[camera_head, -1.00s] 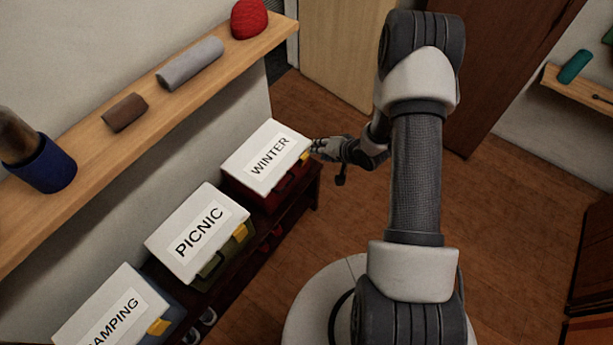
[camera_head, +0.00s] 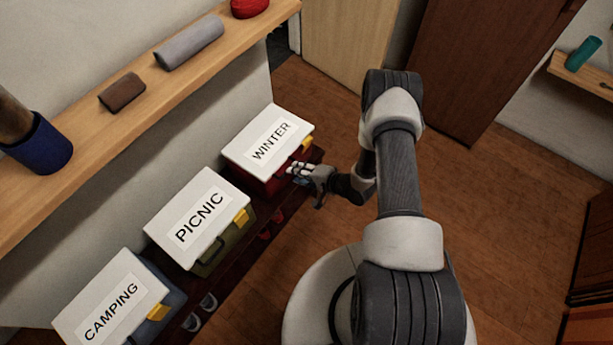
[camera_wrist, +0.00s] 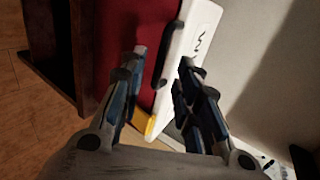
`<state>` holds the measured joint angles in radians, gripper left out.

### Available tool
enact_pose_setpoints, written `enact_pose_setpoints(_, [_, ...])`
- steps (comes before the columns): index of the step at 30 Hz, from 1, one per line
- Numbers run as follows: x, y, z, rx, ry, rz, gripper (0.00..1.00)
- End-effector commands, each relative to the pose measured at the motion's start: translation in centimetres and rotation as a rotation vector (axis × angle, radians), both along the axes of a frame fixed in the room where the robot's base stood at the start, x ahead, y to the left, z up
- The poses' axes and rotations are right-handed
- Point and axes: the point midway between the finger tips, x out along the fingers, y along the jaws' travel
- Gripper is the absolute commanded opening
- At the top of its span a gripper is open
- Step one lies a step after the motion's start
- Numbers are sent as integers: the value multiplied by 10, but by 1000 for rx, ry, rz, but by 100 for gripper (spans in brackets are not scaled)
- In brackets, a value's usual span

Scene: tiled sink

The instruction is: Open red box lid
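The red box (camera_head: 267,184) has a white lid (camera_head: 253,146) labelled WINTER and a yellow latch (camera_head: 307,142). It stands at the far end of the row of boxes, its lid shut. In the wrist view the red box front (camera_wrist: 112,40), white lid (camera_wrist: 190,45), dark handle (camera_wrist: 168,52) and yellow latch (camera_wrist: 143,122) show. My gripper (camera_head: 296,172) is at the box's front right, near the latch corner. In the wrist view my gripper (camera_wrist: 162,68) has its fingers apart with nothing held between them. The lid edge and latch appear beyond and between the fingers; contact cannot be told.
A PICNIC box (camera_head: 222,247) and a CAMPING box (camera_head: 172,301) stand nearer on the same dark low shelf (camera_head: 240,262). A wooden wall shelf (camera_head: 145,88) with rolled items runs above them. The brown floor (camera_head: 465,215) right of my arm is clear.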

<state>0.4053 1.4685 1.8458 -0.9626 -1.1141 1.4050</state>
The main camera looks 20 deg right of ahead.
Motion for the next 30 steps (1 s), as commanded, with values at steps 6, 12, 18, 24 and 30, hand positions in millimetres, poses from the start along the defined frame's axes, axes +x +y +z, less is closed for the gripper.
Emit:
enact_pose_setpoints(6, [19, 14, -17, -1, -2, 2, 30])
enact_pose_setpoints(12, [33, 24, -27, -1, -1, 1, 30])
enact_pose_setpoints(18, [41, 30, -32, 0, -1, 1, 30])
enact_pose_setpoints(24, [43, 32, -32, -1, -2, 1, 30])
enact_pose_setpoints(30, [43, 32, -31, -1, -2, 1, 27])
